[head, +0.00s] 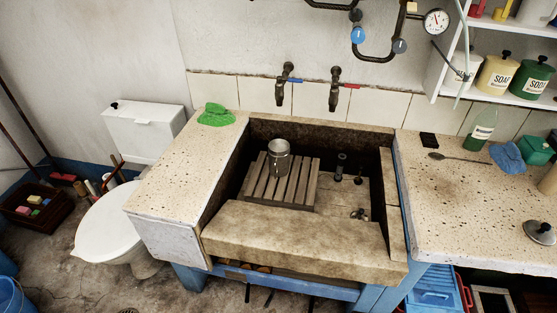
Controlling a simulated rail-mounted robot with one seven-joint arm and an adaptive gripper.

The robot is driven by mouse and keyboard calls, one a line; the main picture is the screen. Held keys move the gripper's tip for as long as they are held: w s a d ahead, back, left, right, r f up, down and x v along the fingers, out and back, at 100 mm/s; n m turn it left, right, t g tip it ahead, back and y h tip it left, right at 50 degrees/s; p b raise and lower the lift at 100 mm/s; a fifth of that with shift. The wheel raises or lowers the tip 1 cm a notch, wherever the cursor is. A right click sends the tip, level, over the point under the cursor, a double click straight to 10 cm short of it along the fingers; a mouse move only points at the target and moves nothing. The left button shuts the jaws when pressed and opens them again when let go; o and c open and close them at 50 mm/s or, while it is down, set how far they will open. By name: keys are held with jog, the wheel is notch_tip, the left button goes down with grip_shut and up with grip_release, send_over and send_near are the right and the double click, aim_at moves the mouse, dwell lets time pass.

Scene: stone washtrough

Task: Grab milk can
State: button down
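A small metal can (279,160), which looks like the milk can, stands upright inside the stone trough (300,235). It rests on a wooden slatted rack (283,192) at the left of the basin, near the back. Its top looks open and its handle is too small to make out. My gripper is not in view.
Two taps (284,85) (334,90) stick out above the trough's back. Small dark items lie at the basin's right. Left counter holds a green cloth (215,115); right counter holds a spoon (462,159), bottle (482,130), blue cloth (507,156) and metal lid (540,231).

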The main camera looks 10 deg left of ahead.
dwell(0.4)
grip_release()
